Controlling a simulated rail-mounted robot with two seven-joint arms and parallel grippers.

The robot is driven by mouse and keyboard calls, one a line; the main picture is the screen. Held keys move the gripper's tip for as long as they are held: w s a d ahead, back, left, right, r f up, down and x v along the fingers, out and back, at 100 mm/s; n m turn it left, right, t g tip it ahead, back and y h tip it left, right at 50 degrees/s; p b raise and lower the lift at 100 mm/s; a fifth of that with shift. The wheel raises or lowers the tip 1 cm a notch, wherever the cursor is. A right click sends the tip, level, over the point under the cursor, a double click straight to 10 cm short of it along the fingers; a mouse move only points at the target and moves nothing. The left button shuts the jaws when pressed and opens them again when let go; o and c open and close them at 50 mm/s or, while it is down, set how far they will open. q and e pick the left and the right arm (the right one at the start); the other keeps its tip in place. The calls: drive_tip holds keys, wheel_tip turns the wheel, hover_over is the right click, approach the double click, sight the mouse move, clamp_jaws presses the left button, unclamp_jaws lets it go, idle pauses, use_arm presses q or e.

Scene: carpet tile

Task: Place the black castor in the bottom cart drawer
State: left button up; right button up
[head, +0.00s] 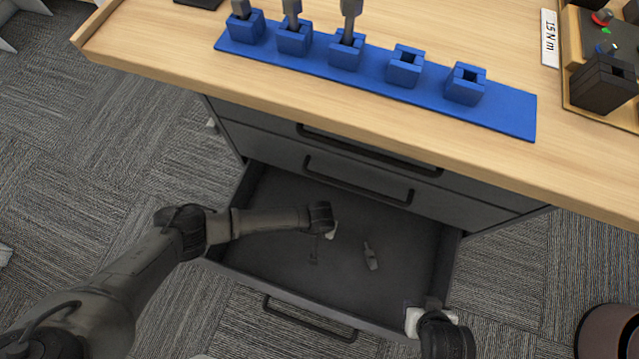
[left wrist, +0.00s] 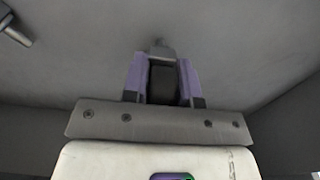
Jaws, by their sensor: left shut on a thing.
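The bottom cart drawer (head: 345,297) is pulled out, with its dark floor showing. My left gripper (head: 317,250) reaches down inside it, seen from above. In the left wrist view my left gripper (left wrist: 162,78) has its purple fingers shut on the black castor (left wrist: 162,85), and a short grey stem shows beyond it. The drawer floor lies behind the castor; I cannot tell whether they touch. In the head view the castor is too dark and small to make out. My right gripper (head: 412,312) is by the drawer's front right corner, its fingers mostly hidden.
A small grey part (head: 370,256) lies on the drawer floor right of my left gripper; a grey part also shows in the left wrist view (left wrist: 15,30). Closed drawers (head: 350,165) sit above. A blue holder rack (head: 375,75) stands on the wooden top (head: 180,55).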

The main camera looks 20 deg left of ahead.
use_arm(q)
drive_tip(key=shift+w+f, duration=0.1)
drive_tip(key=shift+f, duration=0.05)
drive_tip(key=o, duration=1)
drive_tip(key=shift+c, duration=0.2)
